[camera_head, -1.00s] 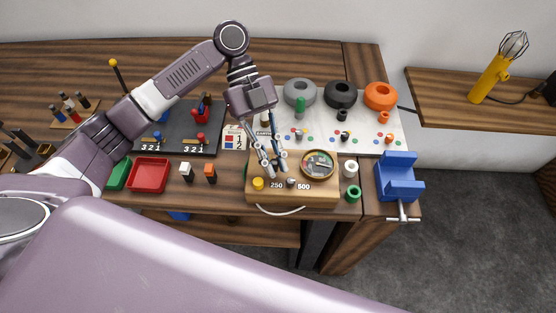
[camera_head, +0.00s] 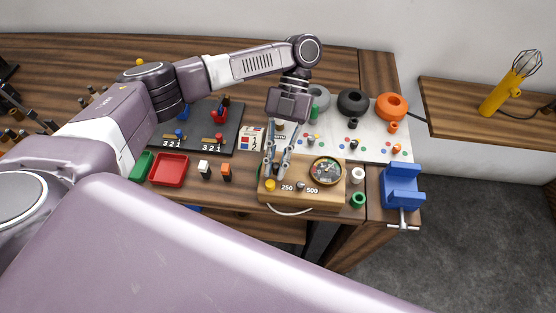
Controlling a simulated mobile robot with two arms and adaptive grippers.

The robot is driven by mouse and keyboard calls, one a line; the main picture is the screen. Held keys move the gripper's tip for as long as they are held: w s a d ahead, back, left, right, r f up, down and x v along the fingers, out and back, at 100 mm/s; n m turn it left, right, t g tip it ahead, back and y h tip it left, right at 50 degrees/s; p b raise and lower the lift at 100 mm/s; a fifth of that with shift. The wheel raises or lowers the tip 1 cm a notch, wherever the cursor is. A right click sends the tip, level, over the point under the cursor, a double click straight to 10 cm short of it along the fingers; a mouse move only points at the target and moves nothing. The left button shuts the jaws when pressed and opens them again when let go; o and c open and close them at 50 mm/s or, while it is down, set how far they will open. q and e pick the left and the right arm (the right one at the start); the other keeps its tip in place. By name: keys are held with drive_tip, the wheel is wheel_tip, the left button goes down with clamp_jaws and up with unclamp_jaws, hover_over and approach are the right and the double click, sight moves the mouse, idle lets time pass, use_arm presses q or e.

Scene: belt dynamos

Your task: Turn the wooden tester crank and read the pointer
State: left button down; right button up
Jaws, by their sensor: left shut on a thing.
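The wooden tester box (camera_head: 323,198) sits at the front edge of the bench. Its round dial (camera_head: 326,171) is on the right of its top, but the pointer is too small to read. The front carries a yellow knob (camera_head: 270,185), a small switch (camera_head: 300,187) and the marks 250 and 500. My left gripper (camera_head: 275,171) points down over the left part of the tester and is shut on what seems to be the crank. The fingers hide most of the crank. My right gripper is not in view.
A blue vise (camera_head: 402,187) stands right of the tester, with white and green rings (camera_head: 358,200) between. Left are a red tray (camera_head: 169,170) and a dark board (camera_head: 222,140). Behind, a white mat (camera_head: 375,145) holds coloured parts and large rings.

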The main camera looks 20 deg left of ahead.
use_arm(q)
drive_tip(key=shift+a+f, duration=0.1)
idle(0.4)
drive_tip(key=c, duration=1.9)
unclamp_jaws()
drive_tip(key=d+v, duration=0.1)
drive_tip(key=v, duration=1.1)
drive_tip(key=shift+a, duration=0.4)
